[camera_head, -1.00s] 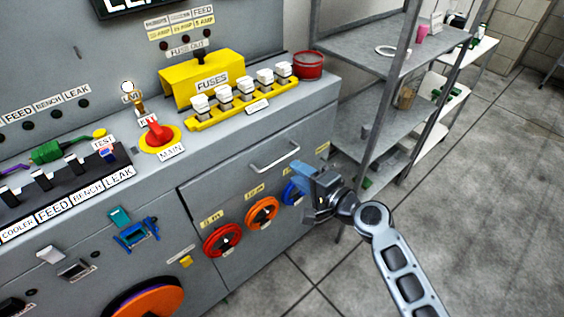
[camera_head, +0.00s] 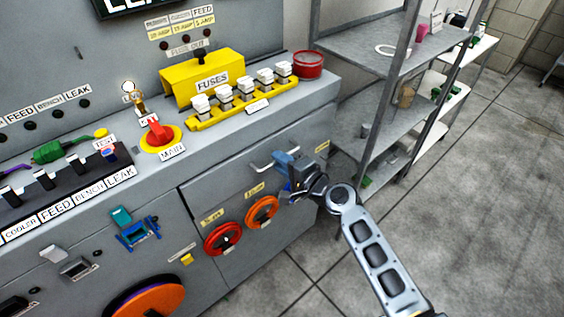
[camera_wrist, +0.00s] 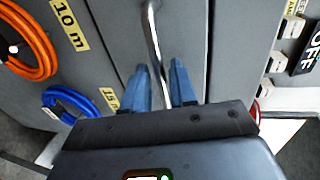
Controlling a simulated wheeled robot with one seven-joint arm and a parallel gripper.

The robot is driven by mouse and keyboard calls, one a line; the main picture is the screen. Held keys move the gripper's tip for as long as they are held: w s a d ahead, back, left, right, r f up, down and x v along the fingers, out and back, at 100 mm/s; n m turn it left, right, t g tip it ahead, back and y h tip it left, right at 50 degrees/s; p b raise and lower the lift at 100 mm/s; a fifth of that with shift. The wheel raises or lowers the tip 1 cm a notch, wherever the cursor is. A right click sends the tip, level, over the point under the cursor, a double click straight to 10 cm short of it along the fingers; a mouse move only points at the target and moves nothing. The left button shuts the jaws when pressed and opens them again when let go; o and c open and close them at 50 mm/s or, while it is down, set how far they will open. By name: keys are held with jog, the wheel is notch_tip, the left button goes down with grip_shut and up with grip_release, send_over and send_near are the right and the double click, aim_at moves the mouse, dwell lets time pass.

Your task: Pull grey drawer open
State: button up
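The grey drawer (camera_head: 215,190) is in the front of the grey cabinet and looks closed. Its metal bar handle (camera_head: 262,166) is partly hidden behind my gripper (camera_head: 279,160) in the head view. In the wrist view the handle (camera_wrist: 153,45) runs down between the two blue fingers of my gripper (camera_wrist: 166,80). The fingers stand apart, one on each side of the bar, with visible space between them. I cannot tell how deep the bar sits between the fingers.
Below the drawer hang a red coil (camera_head: 222,239), an orange coil (camera_head: 262,212) and a blue coil (camera_wrist: 72,103). A metal shelf rack (camera_head: 375,45) stands close to the right of the cabinet. The floor (camera_head: 480,200) at the right is clear.

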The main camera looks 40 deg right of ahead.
grip_shut()
jog(key=shift+s, duration=0.1)
dwell(0.3)
jog(key=f+b+v, duration=0.3)
jog(key=b+v, duration=0.1)
jog(key=v, duration=1.2)
jog(key=shift+s+f, duration=0.2)
jog(key=shift+s, duration=0.4)
jog(key=shift+o, duration=1.3)
grip_release()
